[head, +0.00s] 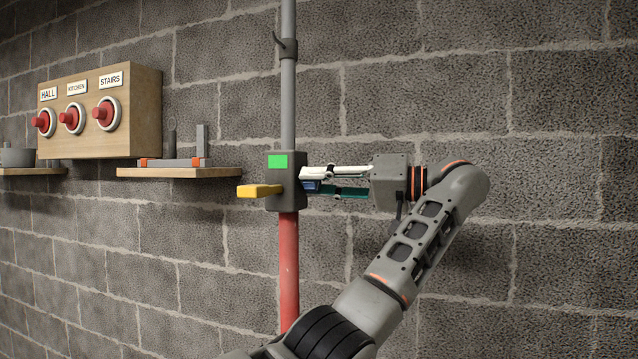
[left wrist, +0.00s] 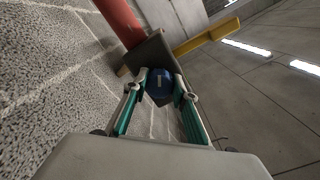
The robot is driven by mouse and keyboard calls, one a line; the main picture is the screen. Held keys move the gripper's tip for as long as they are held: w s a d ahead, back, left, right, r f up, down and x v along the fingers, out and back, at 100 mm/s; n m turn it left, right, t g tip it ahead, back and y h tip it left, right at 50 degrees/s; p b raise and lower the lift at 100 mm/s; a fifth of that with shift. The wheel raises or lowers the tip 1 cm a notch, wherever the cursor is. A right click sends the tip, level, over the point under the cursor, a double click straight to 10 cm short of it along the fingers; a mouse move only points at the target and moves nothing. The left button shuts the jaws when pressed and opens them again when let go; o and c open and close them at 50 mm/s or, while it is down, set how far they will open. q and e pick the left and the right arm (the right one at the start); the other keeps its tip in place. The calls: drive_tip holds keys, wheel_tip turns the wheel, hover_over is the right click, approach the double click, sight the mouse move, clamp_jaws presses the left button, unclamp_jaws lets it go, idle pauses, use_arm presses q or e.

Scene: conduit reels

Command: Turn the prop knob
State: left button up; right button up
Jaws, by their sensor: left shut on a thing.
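The blue knob (left wrist: 160,88), with a short pale mark on its face, sits on the side of a dark grey box (head: 287,164) on the wall pipe. In the head view only a sliver of the knob (head: 311,187) shows between the fingers. My left gripper (head: 312,182), with white and green fingers, reaches it from the right and is shut on it. In the left wrist view the fingertips (left wrist: 160,84) stand on both sides of the knob. The box has a lit green square (head: 278,161) and a yellow lever (head: 259,190). My right gripper is not in view.
A grey pipe (head: 288,90) runs above the box and a red pipe (head: 289,265) below it. Left of it are a wooden shelf (head: 180,173) and a wooden panel (head: 140,125) with red knobs labelled HALL, KITCHEN and STAIRS. The block wall to the right is bare.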

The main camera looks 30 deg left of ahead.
use_arm(q)
drive_tip(key=o, duration=1.1)
drive_tip(key=shift+a, duration=0.1)
